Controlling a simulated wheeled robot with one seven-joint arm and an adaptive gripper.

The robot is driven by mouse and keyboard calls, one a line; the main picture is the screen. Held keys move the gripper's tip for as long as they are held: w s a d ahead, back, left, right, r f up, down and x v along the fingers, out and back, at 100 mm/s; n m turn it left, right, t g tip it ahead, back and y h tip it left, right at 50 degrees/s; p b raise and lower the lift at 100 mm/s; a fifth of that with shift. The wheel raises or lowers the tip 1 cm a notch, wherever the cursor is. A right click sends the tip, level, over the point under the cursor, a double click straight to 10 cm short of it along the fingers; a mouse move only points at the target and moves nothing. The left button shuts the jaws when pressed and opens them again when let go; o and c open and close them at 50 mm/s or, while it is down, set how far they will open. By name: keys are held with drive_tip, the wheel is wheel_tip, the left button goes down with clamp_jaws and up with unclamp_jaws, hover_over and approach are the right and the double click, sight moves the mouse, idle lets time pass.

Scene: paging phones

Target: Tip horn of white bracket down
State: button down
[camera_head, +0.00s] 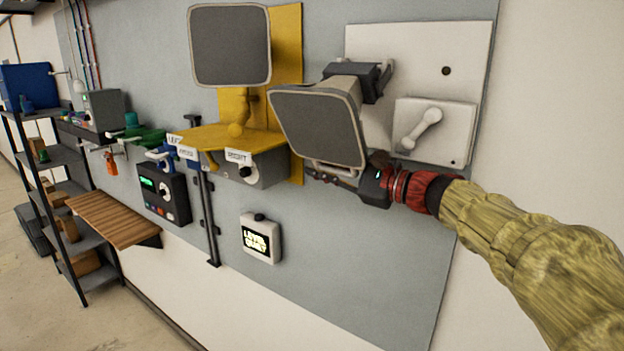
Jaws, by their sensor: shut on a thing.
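The horn (318,128) of the white bracket has a grey rectangular mouth with a pale rim. It is mounted by a dark clamp (352,80) on the white bracket plate (466,42). Its mouth faces outward and looks slightly tilted. My gripper (332,178) comes in from the right and is shut at the horn's lower edge, on what looks like a pale handle bar (338,170) below the mouth. The exact contact is small and partly hidden. A white lever (422,128) sits on a white box right of the horn.
A second horn (230,45) stands on a yellow bracket (290,60) to the left. Below it is a yellow-topped grey box (265,172) labelled RIGHT. A small lit sign box (261,240) hangs lower. A wooden shelf (112,218) and dark rack (60,215) are far left.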

drive_tip(key=shift+w+d+f+n+b, duration=0.55)
drive_tip(key=shift+w+f+b, duration=0.15)
drive_tip(key=shift+f, duration=0.1)
drive_tip(key=c, duration=2.2)
unclamp_jaws()
drive_tip(key=o, duration=0.4)
drive_tip(key=shift+r, duration=0.15)
drive_tip(key=shift+c, duration=0.2)
drive_tip(key=shift+d+r, duration=0.1)
drive_tip(key=shift+s+d, duration=0.1)
drive_tip(key=shift+d, duration=0.05)
drive_tip(key=v, duration=1.1)
drive_tip(key=shift+s+d, duration=0.2)
drive_tip(key=shift+s, duration=0.05)
